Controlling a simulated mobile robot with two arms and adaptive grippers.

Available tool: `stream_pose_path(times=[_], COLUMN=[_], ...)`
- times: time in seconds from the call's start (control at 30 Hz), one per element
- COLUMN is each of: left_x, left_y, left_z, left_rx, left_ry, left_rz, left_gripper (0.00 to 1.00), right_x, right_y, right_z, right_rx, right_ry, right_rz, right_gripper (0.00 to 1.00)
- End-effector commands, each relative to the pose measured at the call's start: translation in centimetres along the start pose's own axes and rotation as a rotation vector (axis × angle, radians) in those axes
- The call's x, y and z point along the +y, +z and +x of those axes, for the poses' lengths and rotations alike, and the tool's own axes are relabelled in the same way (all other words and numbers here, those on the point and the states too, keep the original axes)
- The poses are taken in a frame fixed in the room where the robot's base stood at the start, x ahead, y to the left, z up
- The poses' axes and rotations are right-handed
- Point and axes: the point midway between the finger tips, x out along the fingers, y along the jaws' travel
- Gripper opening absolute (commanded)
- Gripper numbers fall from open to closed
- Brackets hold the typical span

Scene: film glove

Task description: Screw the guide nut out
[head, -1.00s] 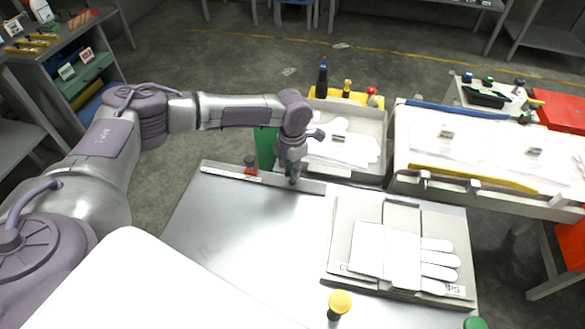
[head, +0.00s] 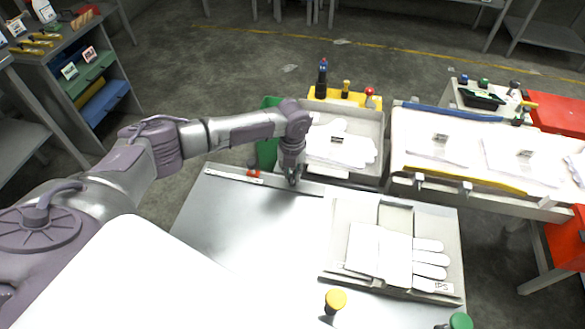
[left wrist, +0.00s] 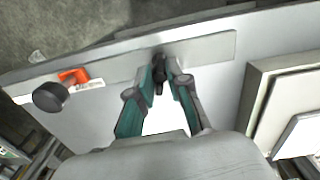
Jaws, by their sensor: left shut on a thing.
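My left gripper (head: 292,182) is at the back edge of the grey metal bench, pointing down. In the left wrist view its two teal-sided fingers (left wrist: 158,82) are closed on a small dark piece, which looks like the guide nut (left wrist: 158,66). The nut sits at a flat metal guide bar (left wrist: 205,50) along the bench edge. In the head view the gripper hides the nut. I cannot tell how far the nut is threaded. My right gripper is in no view.
A black knob (left wrist: 50,97) with an orange-red base stands left of the gripper. A tray with a white glove shape (head: 385,255) lies to the right. A grey bin (head: 345,150) stands behind the bench edge. The bench middle (head: 250,220) is clear.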

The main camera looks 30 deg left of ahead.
Motion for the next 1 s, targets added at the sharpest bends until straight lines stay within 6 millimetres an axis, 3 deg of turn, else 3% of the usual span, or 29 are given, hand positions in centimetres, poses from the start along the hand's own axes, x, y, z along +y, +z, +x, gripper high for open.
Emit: stream_pose_path(times=[1.0], left_x=[0.0], left_y=[-0.2], left_z=[0.0], left_rx=[0.005], left_ry=[0.003], left_rz=[-0.965], left_gripper=[0.00], right_x=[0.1], right_y=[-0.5], right_z=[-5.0], right_rx=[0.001], right_ry=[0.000], right_rz=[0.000], right_gripper=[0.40])
